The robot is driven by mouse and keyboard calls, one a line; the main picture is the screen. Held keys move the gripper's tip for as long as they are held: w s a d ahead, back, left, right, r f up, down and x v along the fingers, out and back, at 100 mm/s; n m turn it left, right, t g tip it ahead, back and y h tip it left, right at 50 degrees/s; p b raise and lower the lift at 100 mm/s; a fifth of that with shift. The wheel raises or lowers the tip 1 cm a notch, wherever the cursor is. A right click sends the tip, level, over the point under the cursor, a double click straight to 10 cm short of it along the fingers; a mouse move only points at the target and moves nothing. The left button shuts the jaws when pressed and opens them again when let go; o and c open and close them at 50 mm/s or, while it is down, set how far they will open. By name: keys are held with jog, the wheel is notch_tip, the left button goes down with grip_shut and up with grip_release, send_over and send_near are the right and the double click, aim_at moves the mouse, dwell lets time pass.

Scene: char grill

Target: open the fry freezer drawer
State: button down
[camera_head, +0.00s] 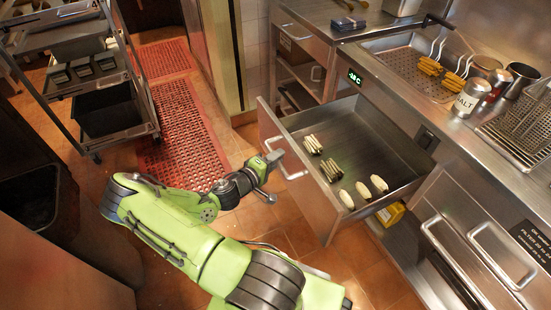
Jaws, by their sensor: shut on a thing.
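The fry freezer drawer (308,203) is a steel drawer under the counter, pulled well out with its inside in view. Several pale and striped fry-like pieces lie on its floor. Its bar handle (294,173) is on the front panel, facing my arm. My gripper (271,160) is at the upper left end of this handle, shut on it. The fingers are small here, and their exact hold on the bar is hard to make out.
A dark wheeled rack (118,128) stands at upper left. Red floor mats (178,125) lie behind my arm. The counter at right holds a fry tray (405,68), a salt shaker (470,98) and wire baskets (525,125). Tiled floor (262,222) is clear left of the drawer.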

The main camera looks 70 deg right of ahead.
jog(key=shift+w+a, duration=0.15)
jog(key=shift+a, duration=0.05)
jog(key=c, duration=1.1)
grip_release()
jog(key=shift+o, duration=0.2)
jog(key=p+v, duration=0.2)
jog(key=v, duration=1.3)
jog(key=shift+a+p, duration=0.35)
jog(key=shift+p, duration=0.05)
jog(key=shift+w, duration=0.15)
jog(key=shift+r, duration=0.1)
